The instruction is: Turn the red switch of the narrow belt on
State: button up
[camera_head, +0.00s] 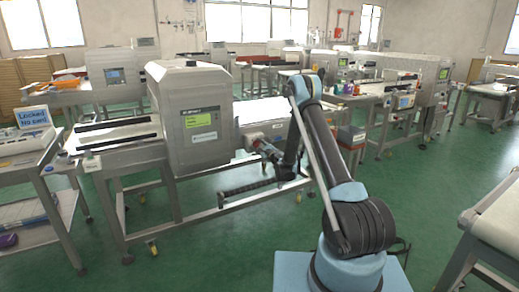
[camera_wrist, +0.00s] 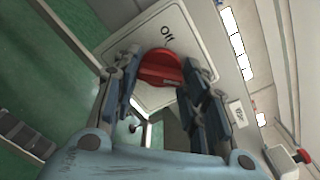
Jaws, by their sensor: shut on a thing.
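The red switch (camera_wrist: 160,68) is a rotary knob on a pale square plate (camera_wrist: 185,24) in the wrist view. The word "Off" is printed on the plate above the knob. My gripper (camera_wrist: 162,72) has its two fingers on either side of the knob, shut on it. In the head view my gripper (camera_head: 257,143) is at the side of a grey box (camera_head: 272,130) beside the metal detector (camera_head: 190,115). The switch is hidden there behind the gripper.
The narrow belt (camera_head: 118,133) runs into the metal detector, whose display is lit green. A table with a "Locked" sign (camera_head: 33,117) stands at left. Another conveyor (camera_head: 495,215) is at right. Green floor is free between them. A small red button (camera_wrist: 302,156) shows in the wrist view.

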jog(key=o, duration=1.1)
jog(key=shift+c, duration=0.2)
notch_tip(320, 180, up, 10)
jog(key=shift+f, duration=0.1)
